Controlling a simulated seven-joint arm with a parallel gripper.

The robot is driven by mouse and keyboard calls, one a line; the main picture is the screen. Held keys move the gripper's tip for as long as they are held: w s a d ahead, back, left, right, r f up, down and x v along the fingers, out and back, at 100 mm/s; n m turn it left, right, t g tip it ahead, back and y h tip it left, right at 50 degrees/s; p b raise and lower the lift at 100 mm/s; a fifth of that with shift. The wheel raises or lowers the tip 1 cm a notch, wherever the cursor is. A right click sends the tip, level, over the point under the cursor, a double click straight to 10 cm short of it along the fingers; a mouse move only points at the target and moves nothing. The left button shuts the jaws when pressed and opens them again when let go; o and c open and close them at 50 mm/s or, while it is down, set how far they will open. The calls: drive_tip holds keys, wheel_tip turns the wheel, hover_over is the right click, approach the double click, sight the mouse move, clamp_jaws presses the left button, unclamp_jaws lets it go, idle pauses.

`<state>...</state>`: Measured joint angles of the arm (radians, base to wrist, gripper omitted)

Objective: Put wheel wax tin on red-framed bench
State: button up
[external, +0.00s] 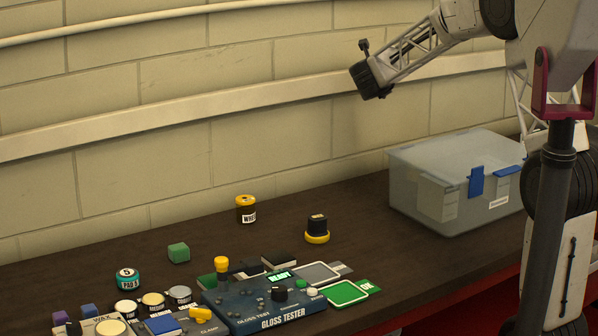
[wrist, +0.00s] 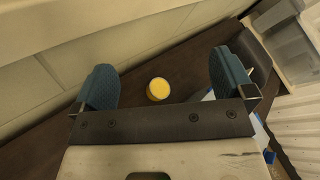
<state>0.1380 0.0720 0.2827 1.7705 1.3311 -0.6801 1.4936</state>
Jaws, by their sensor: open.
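The wheel wax tin (external: 246,211) is a small amber-brown jar with a yellow lid and a white label reading "WHE", the rest unclear. It stands upright on a dark bench top (external: 345,208) near the wall. Red (external: 455,298) shows along and below the bench's front edge at the lower right. In the wrist view a round yellow lid (wrist: 158,89), apparently the tin's, lies between and beyond my two blue-grey fingers. My gripper (wrist: 162,66) is open and empty. In the external view my gripper (external: 370,82) is high above the bench, right of the tin.
A clear lidded box (external: 430,185) stands at the back right. A yellow-black knob-shaped piece (external: 317,231), a green block (external: 179,253) and a teal jar (external: 127,279) are near the tin. The blue gloss tester (external: 245,312) and several small pots fill the front left.

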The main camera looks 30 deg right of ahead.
drive_tip(key=s+a+r+n+t+y, duration=0.1)
drive_tip(key=s+a+r+n+y, duration=0.2)
drive_tip(key=s+a+n+y, duration=1.3)
drive_tip(key=s+a+f+n+g+h, duration=0.1)
drive_tip(key=s+a+f+n+g, duration=0.1)
drive_tip(key=s+n, duration=0.5)
drive_tip(key=s+a+f+n+g+h, duration=0.2)
drive_tip(key=s+f+n, duration=0.3)
drive_tip(key=s, duration=1.4)
drive_tip(key=s+a+f+n+g+h, duration=0.2)
drive_tip(key=s+f+n+g, duration=0.2)
drive_tip(key=s+n, duration=0.6)
drive_tip(key=s, duration=0.3)
drive_tip(key=shift+s+a+f, duration=0.15)
drive_tip(key=shift+s+f, duration=0.1)
drive_tip(key=shift+s, duration=0.1)
